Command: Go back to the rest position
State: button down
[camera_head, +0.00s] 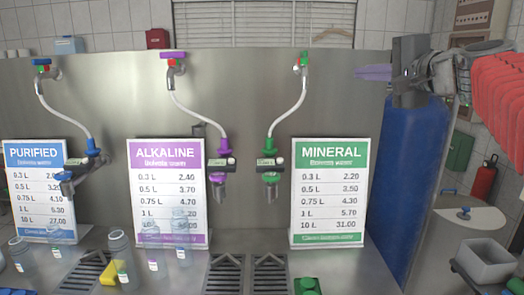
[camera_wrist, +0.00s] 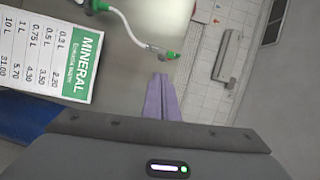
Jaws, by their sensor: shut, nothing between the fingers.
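My gripper (camera_head: 360,72) is at the upper right in the head view, in front of the top right part of the steel panel (camera_head: 345,110). Its purple fingers point left and are together with nothing between them. In the wrist view, my gripper (camera_wrist: 160,78) shows at the middle with both purple fingers side by side. It is above and to the right of the MINERAL sign (camera_head: 328,190), apart from it. The sign also shows tilted at the left of the wrist view (camera_wrist: 55,60).
The green mineral tap (camera_head: 269,165), purple alkaline tap (camera_head: 219,165) and blue purified tap (camera_head: 85,165) hang on white hoses. Several clear bottles (camera_head: 120,260) stand at the lower left. A red extinguisher (camera_head: 483,182) is at the right.

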notch_tip(320, 180, down, 12)
jog(key=s+n+g+h, duration=0.1)
jog(key=s+n+g, duration=0.1)
jog(key=g, duration=0.1)
jog(key=s+a+f+n+g+h, duration=0.2)
jog(key=s+f+n+g, duration=0.1)
jog(key=s+f, duration=0.65)
jog(key=s+a+f+n+g+h, duration=0.1)
jog(key=s+a+f+n+g, duration=0.15)
jog(key=s+f, duration=0.65)
jog(key=s+a+f+n+g+h, duration=0.1)
jog(key=s+f+n, duration=0.4)
jog(key=s+f, duration=0.6)
jog(key=shift+a+f+g+h, duration=0.45)
jog(key=shift+a+f, duration=0.15)
jog(key=shift+a, duration=0.35)
jog(key=c, duration=2.5)
grip_release()
jog(key=shift+n, duration=0.25)
